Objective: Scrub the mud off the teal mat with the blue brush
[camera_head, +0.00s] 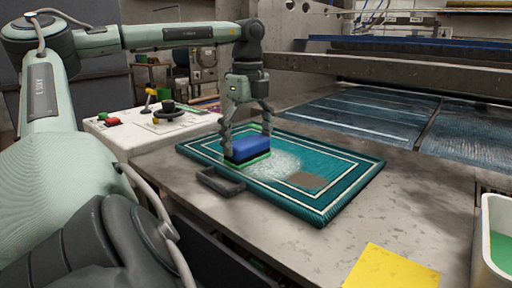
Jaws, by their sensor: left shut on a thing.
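The teal mat (345,192) with white border lines lies flat on the grey metal table. A brown mud patch (305,181) shows on its right part, and whitish foam (283,165) lies to the left of the mud. The blue brush (251,148) has a black middle and a green lower edge. It rests on the mat's left part, beside the foam. My left gripper (247,144) points down and is shut on the blue brush, with a finger on either side. The brush's underside is hidden. My right gripper is not in view.
A yellow cloth or sheet (391,268) lies at the front. A white tub with green contents (495,240) stands at the right. A control panel (160,122) is behind left.

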